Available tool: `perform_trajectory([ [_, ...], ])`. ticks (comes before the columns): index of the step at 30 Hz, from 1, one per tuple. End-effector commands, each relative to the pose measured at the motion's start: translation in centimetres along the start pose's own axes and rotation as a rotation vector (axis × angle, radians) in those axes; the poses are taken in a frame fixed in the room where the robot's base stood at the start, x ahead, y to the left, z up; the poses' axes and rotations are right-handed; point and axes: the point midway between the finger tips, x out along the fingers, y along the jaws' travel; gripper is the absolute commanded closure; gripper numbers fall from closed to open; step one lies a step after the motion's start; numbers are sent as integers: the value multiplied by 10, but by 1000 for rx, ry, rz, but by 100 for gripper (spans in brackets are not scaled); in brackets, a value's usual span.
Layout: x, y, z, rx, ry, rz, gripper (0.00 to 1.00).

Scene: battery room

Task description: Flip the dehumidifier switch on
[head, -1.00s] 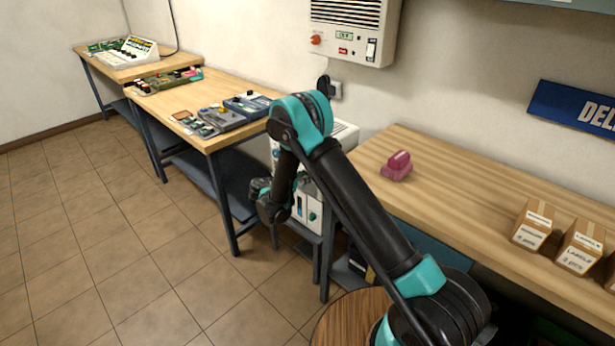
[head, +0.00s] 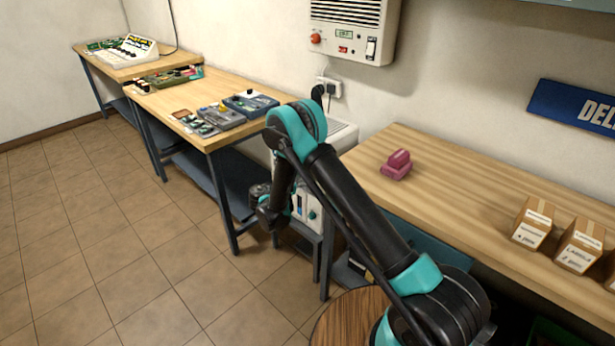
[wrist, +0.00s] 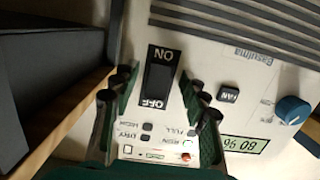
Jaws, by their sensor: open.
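The dehumidifier is a white unit (head: 335,138) standing low between the two benches, partly hidden behind my arm. Its panel (wrist: 225,65) fills much of the wrist view, printed upside down. The black rocker switch (wrist: 158,80) on it has ON at the picture's top end and OFF at the bottom end. I cannot tell which end is pressed in. My gripper (wrist: 160,88) is open and empty, with one finger at each side of the switch in the picture. I cannot tell whether the fingers touch the panel. In the head view, my gripper (head: 268,205) is in front of the unit.
The panel also has a blue knob (wrist: 293,110), a FAN button (wrist: 228,94) and a display (wrist: 243,145). A wall unit (head: 352,30) with its own switch hangs above. The right bench (head: 450,180) carries a pink object (head: 397,165) and boxes (head: 533,224). Floor is clear at left.

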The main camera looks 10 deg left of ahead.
Motion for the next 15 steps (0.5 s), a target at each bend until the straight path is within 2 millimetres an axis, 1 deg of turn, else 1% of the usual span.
perform_trajectory([
  [4,-7,0,0,0,0,-1,55],
  [7,-20,-1,0,-1,0,-3,55],
  [11,-45,-1,0,-1,0,-4,55],
  [15,-74,-1,0,-1,0,-4,55],
])
